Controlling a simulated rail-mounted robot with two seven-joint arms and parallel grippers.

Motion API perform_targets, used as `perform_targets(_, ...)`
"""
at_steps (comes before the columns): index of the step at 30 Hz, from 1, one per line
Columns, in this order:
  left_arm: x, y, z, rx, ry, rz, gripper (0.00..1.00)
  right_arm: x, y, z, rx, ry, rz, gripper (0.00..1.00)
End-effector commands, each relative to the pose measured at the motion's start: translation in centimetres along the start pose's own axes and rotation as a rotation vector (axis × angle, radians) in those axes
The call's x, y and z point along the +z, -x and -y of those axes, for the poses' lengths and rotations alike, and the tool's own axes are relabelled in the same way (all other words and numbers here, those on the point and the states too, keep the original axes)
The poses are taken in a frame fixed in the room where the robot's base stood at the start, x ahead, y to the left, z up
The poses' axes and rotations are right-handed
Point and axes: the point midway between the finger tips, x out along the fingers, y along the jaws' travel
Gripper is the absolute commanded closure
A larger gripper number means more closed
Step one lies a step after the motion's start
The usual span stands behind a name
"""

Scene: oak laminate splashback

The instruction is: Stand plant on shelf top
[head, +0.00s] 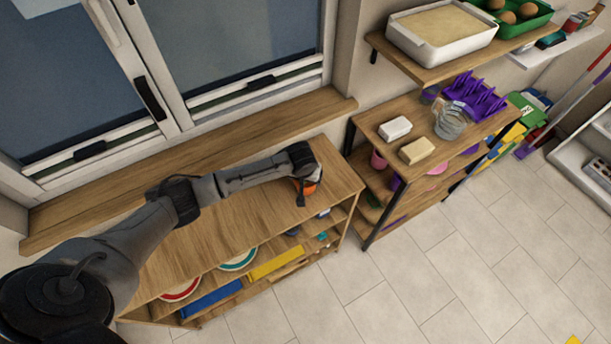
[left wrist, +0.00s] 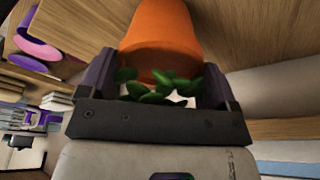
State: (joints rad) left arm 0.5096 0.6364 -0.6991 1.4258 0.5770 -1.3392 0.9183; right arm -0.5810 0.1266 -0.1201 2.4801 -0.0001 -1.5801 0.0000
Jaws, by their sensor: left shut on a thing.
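The plant is an orange pot (head: 304,187) with green leaves (left wrist: 160,88). It is at the right end of the wooden shelf top (head: 225,235). My left gripper (head: 308,176) is above it, largely hiding it in the head view. In the left wrist view the pot (left wrist: 162,35) extends away from my left gripper (left wrist: 158,88), with its leafy end between the two fingers. The gripper is shut on the plant. I cannot tell whether the pot's base touches the shelf top. My right gripper is not in view.
Plates and coloured items fill the lower shelves (head: 262,268). A windowsill (head: 190,130) runs behind. To the right, a second wooden unit (head: 385,122) holds two blocks, a glass jar (head: 450,122) and a purple rack (head: 478,95). A wall shelf (head: 425,68) overhangs it. The middle of the shelf top is bare.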

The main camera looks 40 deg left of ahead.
Motion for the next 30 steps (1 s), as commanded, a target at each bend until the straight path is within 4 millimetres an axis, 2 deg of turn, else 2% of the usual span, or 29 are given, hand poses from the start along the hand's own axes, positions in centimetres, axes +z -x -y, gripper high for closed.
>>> perform_targets(5, 0.0, -0.2, 0.0, 0.001, 0.0, -0.001, 0.5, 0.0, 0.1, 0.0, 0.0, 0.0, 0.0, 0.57)
perform_targets(6, 0.1, -0.3, 0.0, 0.0, 0.0, 0.0, 0.16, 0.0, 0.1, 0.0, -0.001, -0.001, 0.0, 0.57)
perform_targets(11, 0.1, -0.3, 0.0, 0.0, 0.0, 0.0, 0.0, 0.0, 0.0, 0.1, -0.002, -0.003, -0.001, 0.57)
perform_targets(20, -0.1, 0.1, 0.0, 0.0, 0.0, -0.001, 0.0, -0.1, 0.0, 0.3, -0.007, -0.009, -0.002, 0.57)
perform_targets(23, -0.1, 1.2, -0.1, 0.002, 0.0, 0.0, 0.0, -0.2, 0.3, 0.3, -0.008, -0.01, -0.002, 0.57)
perform_targets(30, -0.1, 5.7, 0.0, 0.002, -0.001, -0.001, 0.0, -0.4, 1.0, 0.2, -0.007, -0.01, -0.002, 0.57)
